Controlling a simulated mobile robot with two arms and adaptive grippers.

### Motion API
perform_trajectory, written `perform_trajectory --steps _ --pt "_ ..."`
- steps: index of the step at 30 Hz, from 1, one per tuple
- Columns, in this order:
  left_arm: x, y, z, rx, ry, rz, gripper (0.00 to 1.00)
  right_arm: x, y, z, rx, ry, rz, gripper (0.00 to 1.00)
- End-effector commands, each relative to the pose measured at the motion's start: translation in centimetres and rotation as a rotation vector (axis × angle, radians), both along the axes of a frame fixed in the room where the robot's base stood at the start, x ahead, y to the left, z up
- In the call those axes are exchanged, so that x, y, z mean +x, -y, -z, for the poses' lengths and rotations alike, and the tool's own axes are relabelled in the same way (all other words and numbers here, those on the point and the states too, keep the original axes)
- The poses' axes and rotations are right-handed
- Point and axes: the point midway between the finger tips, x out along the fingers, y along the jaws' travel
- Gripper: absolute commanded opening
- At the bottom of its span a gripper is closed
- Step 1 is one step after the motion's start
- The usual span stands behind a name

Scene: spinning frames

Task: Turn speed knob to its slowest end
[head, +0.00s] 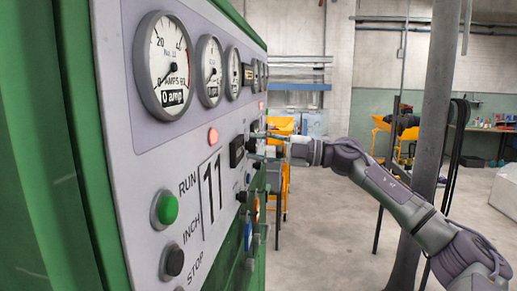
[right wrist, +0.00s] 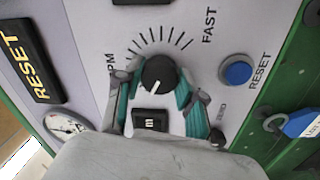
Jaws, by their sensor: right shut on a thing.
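The speed knob (right wrist: 159,73) is a round black knob on the grey panel, below an arc of tick marks in the right wrist view. The word FAST is at the right of the arc. A white mark on the knob points down and slightly left, away from the ticks. My right gripper (right wrist: 158,88) has its fingers on either side of the knob and is shut on it. In the head view my right gripper (head: 258,146) reaches the panel from the right, and the knob is hard to make out there. My left gripper is not in view.
A blue reset button (right wrist: 237,71) sits right of the knob, and a small black display (right wrist: 150,120) just below it. A green button (head: 165,208), a black button (head: 172,262) and several gauges are on the same panel. The floor (head: 325,240) right of the panel is open.

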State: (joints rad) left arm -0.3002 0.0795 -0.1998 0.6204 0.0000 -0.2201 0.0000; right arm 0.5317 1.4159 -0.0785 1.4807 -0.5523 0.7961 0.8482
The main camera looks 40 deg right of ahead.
Motion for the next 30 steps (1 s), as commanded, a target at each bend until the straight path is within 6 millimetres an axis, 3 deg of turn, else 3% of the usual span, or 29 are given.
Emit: perform_trajectory --steps 30 --pt "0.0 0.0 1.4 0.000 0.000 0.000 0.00 0.1 0.1 0.0 -0.742 0.598 0.004 0.04"
